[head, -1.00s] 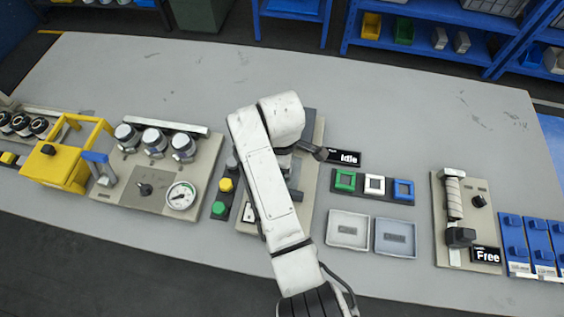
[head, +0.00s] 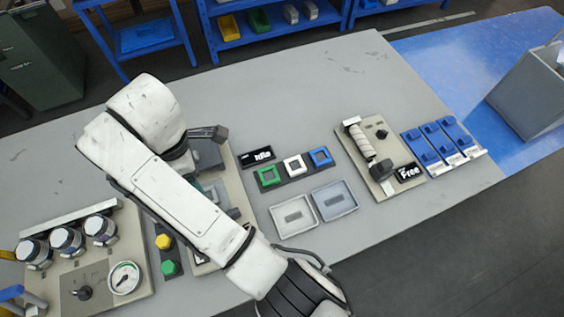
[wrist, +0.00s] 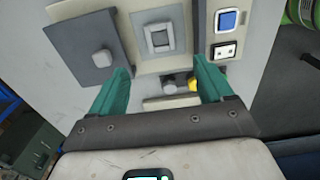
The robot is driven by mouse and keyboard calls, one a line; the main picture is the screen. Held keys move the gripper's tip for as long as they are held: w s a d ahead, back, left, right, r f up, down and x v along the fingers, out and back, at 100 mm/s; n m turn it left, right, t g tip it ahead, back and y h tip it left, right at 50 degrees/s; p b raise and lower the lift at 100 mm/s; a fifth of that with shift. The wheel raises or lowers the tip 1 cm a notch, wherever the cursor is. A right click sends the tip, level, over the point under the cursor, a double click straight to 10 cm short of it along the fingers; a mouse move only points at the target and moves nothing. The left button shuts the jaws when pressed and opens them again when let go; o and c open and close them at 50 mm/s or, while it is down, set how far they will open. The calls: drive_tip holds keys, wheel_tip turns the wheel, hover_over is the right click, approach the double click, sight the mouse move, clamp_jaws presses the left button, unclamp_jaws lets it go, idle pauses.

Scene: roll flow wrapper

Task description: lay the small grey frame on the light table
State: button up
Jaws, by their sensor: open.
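A small grey square frame (wrist: 159,38) with a lighter middle lies on a beige panel (wrist: 178,62) in the wrist view. My gripper (wrist: 161,70) is open and empty, with its two teal fingers spread and the frame ahead, between their lines. The fingers look apart from the frame; I cannot tell the height. In the head view my white arm reaches over this beige station (head: 236,185) and hides most of it, so the frame is not clear there. The light grey table (head: 310,85) carries everything, with a wide bare area at its back.
A dark grey plate with a knob (wrist: 95,55) is left of the frame in the wrist view. In the head view, two shallow trays (head: 272,224) (head: 354,203), a strip of coloured frames (head: 282,180) and a "Free" panel (head: 372,186) stand to the right. Gauges (head: 124,277) are left.

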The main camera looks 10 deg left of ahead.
drive_tip(key=d+f+m, duration=0.4)
drive_tip(key=d, duration=0.5)
drive_tip(key=d+f+m, duration=0.4)
drive_tip(key=d, duration=0.6)
drive_tip(key=s+d+f+m+y, duration=0.1)
drive_tip(key=d+f+m, duration=0.3)
drive_tip(key=d, duration=0.6)
drive_tip(key=shift+s+m, duration=0.1)
drive_tip(key=shift+m, duration=0.4)
drive_tip(key=s+d+m, duration=0.1)
drive_tip(key=d, duration=0.2)
drive_tip(key=s+d+m, duration=0.2)
drive_tip(key=d, duration=0.2)
drive_tip(key=s+d+f+m, duration=0.1)
drive_tip(key=s+d+m, duration=0.1)
drive_tip(key=d, duration=0.1)
drive_tip(key=shift+s+d+t, duration=0.2)
drive_tip(key=shift+d+t, duration=0.1)
drive_tip(key=s+d+r+m+h, duration=0.1)
drive_tip(key=s+d+m, duration=0.6)
drive_tip(key=s+d, duration=0.4)
drive_tip(key=shift+d+r, duration=0.25)
drive_tip(key=shift+r, duration=0.05)
